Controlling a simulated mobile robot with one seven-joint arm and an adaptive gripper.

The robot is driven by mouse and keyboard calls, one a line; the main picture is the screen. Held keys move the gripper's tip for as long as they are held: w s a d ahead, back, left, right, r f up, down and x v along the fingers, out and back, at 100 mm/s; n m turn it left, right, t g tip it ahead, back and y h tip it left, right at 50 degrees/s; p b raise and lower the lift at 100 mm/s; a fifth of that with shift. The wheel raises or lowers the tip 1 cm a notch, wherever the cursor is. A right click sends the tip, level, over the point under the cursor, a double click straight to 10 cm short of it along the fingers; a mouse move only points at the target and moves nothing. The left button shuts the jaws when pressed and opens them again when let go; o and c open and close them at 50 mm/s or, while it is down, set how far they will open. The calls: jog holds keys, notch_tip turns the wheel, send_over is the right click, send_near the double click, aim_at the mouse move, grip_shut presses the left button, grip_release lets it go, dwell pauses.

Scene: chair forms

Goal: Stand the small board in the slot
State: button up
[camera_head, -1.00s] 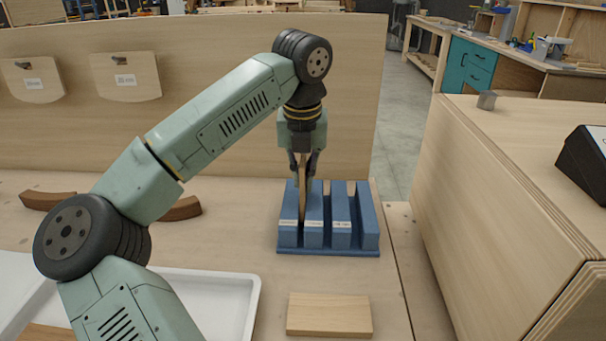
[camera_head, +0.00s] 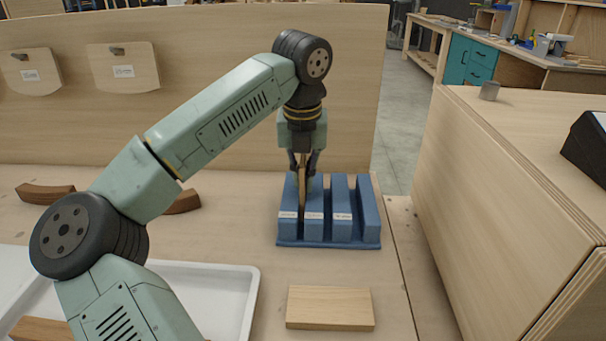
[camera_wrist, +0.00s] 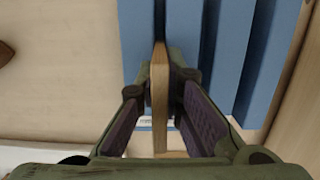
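A blue slotted block (camera_head: 341,244) with upright ribs and white labels stands on the table, also seen at the top of the wrist view (camera_wrist: 230,45). The small board (camera_head: 302,196), a thin wooden piece, is upright at the block's leftmost slot, its lower end between the first two ribs. How deep it sits is hidden. My gripper (camera_head: 304,172) is above the block, fingers on either side of the board. In the wrist view the board (camera_wrist: 160,100) runs between the two dark pads, with narrow gaps seen beside it, so the gripper looks open around it.
A flat wooden board (camera_head: 329,308) lies in front of the block. A white tray (camera_head: 225,276) is at lower left, and a curved wooden piece (camera_head: 44,193) lies farther left. A wooden panel (camera_head: 230,75) stands behind; a large wooden box (camera_head: 510,180) is at right.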

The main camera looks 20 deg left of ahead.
jog(key=o, duration=0.5)
jog(key=shift+r, duration=0.15)
